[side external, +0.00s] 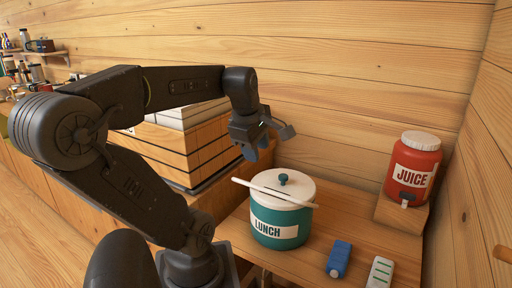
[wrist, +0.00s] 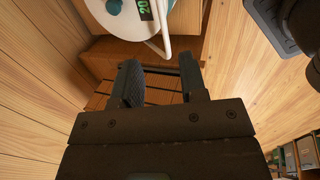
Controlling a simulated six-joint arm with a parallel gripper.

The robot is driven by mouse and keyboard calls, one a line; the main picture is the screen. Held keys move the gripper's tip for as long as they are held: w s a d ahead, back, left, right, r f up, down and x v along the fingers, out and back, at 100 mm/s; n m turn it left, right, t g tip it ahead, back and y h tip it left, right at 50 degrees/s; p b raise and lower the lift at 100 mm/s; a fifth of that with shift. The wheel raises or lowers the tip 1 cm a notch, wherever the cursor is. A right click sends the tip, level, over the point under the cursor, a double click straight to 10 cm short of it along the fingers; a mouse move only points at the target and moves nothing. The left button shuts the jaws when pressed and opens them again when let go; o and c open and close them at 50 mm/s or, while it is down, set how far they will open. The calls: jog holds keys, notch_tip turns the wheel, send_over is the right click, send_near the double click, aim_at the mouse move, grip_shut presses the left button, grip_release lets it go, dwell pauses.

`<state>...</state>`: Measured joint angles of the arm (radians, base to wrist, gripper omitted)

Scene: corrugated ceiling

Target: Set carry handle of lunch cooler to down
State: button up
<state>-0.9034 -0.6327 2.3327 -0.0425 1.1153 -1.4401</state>
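The lunch cooler (side external: 277,222) is a round teal tub with a white LUNCH label, standing upright on the wooden bench. Its white lid has a teal knob. The white carry handle (side external: 262,190) shows as a bar slanting across the lid just in front of the knob, its ends sticking out past the rim. In the wrist view, the white lid (wrist: 113,24) is at the top, and part of the handle (wrist: 165,28) is beside it. My gripper (side external: 268,142) is above and behind the cooler's left side, apart from the handle. Its fingers (wrist: 159,80) are spread with nothing between them.
A red juice jug (side external: 415,168) stands on a wooden block at the right. A blue item (side external: 339,258) and a white-green item (side external: 380,273) lie in front. A wooden slatted box (side external: 178,150) is behind my arm. Wood walls close off the back and right.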

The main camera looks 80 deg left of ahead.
jog(key=shift+w+a, duration=0.1)
jog(key=shift+c, duration=1.3)
jog(key=shift+w+a+r+h, duration=0.2)
jog(key=shift+w+a+h, duration=0.05)
jog(key=shift+a+h, duration=0.05)
jog(key=shift+c, duration=0.7)
jog(key=w+a+g+h, duration=0.1)
jog(key=w+a+r+g+h, duration=0.1)
jog(key=w+a, duration=0.1)
jog(key=shift+w+a+g+h, duration=0.2)
jog(key=shift+a+g+h, duration=0.1)
jog(key=shift+g, duration=0.1)
grip_shut()
jog(key=w+a+f+g+h, duration=0.1)
jog(key=w+a+g+h, duration=0.2)
jog(key=w+a, duration=0.1)
send_near(275, 193)
jog(key=s+f, duration=0.1)
jog(key=f, duration=0.1)
jog(key=s+f, duration=0.1)
jog(key=f, duration=0.1)
jog(key=s+f, duration=0.2)
jog(key=shift+a+f, duration=0.25)
jog(key=shift+f, duration=0.15)
